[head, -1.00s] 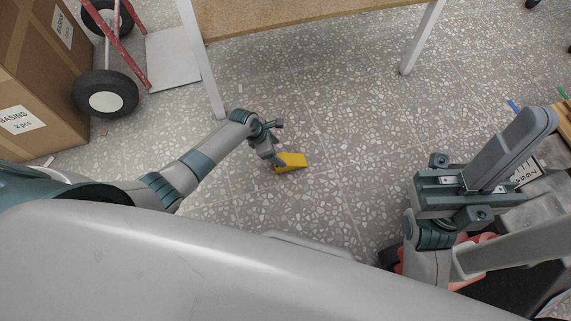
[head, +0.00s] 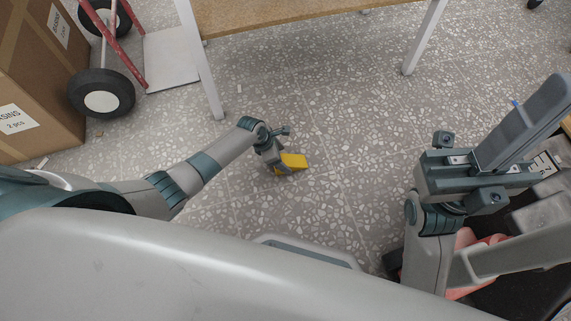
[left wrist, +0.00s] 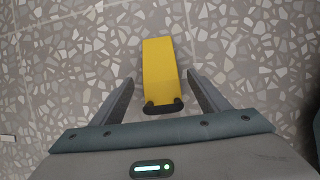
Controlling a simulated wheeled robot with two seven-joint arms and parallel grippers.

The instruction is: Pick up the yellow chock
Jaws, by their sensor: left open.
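The yellow chock (head: 294,161) lies on the speckled floor in front of my body, below the middle of the head view. It also shows in the left wrist view (left wrist: 159,68), with a black piece at its near end. My left gripper (head: 283,164) is low at the chock. In the left wrist view its two fingers (left wrist: 160,92) stand apart, one on each side of the chock's near end, with visible gaps. Part of the chock is hidden by the gripper in the head view. My right gripper (head: 510,135) is raised at the right, far from the chock.
A table (head: 290,18) with white legs stands beyond the chock. A hand truck (head: 103,92) with black wheels and a cardboard box (head: 35,75) are at the left. The floor right of the chock is clear.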

